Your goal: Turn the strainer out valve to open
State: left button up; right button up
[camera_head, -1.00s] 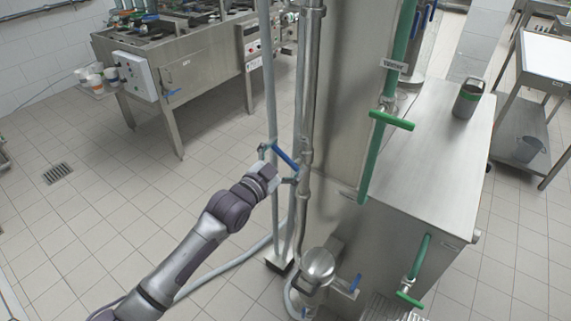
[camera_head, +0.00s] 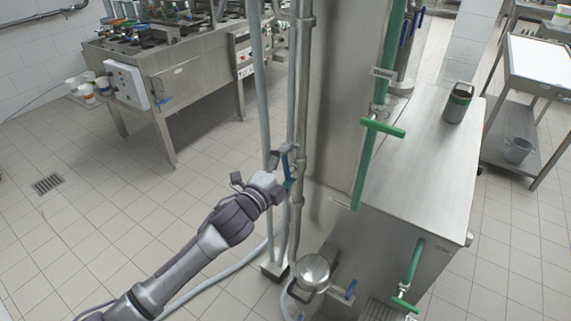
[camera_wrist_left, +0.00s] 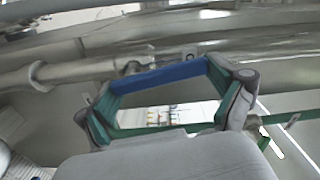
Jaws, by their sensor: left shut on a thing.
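A valve with a blue lever handle (camera_head: 287,152) sits on the vertical steel pipes beside the tall steel cabinet; I take it as the strainer out valve, though no label on it is readable. Its handle now points nearly upright along the pipe. My left gripper (camera_head: 281,172) is at the handle from the left, shut on it. In the left wrist view the blue handle (camera_wrist_left: 165,77) runs across between the fingers of my left gripper (camera_wrist_left: 168,100), and the valve body is mostly hidden. My right gripper is in no view.
A steel pot (camera_head: 313,271) and another blue-handled valve (camera_head: 350,289) are low to the right. Green-handled valves (camera_head: 382,127) are on the cabinet's green pipe. A steel filling machine (camera_head: 190,75) stands back left.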

pick_arm(q)
jog(key=shift+s+d+m, duration=0.1)
jog(key=shift+d+m, duration=0.1)
jog(key=shift+m, duration=0.7)
jog(key=o, duration=1.3)
jog(key=v, duration=1.2)
jog(key=shift+f, duration=0.1)
